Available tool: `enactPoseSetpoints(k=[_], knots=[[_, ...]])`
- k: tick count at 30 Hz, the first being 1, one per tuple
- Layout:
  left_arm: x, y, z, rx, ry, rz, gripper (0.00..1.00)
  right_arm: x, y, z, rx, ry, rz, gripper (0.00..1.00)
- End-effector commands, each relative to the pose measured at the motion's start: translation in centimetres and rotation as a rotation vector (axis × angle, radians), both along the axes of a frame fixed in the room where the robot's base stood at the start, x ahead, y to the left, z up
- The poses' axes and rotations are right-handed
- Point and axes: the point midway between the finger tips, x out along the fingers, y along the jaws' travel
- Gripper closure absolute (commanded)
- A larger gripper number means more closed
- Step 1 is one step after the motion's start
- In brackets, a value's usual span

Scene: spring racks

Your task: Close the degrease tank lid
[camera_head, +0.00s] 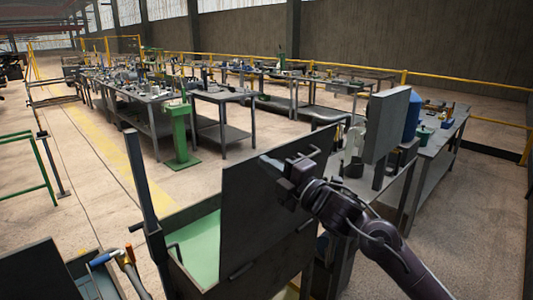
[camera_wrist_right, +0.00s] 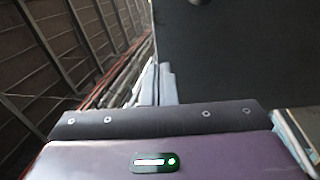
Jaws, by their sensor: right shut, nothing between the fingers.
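The degrease tank (camera_head: 172,262) stands at the lower middle of the head view, with pale green inside. Its lid (camera_head: 255,215) is a dark flat panel standing raised, steeply tilted, along the tank's right side. The tank is open. My right gripper (camera_head: 272,168) is shut and empty at the upper part of the lid; I cannot tell whether it touches. A dark panel, likely the lid, fills the upper right of the right wrist view (camera_wrist_right: 235,60); the fingertips do not show clearly there. My left gripper is not in view.
A dark post (camera_head: 145,190) rises at the tank's left. A grey upright panel (camera_head: 387,125) and a blue drum (camera_head: 412,115) stand right of the lid. A bench (camera_head: 440,150) is behind my right arm. Tools with blue and orange parts (camera_head: 125,258) sit lower left.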

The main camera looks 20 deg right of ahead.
Motion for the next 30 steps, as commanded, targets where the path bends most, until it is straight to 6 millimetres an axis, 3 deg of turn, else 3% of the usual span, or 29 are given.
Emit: enactPoseSetpoints(k=[20,26,30], knots=[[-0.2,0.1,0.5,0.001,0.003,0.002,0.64,1.4,0.6,0.3,0.001,-0.001,0.001,1.00],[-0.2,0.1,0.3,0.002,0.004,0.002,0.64,3.5,1.6,1.0,0.004,-0.004,0.000,1.00],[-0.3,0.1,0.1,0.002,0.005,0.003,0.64,6.0,2.8,1.5,0.004,-0.004,0.001,1.00]])
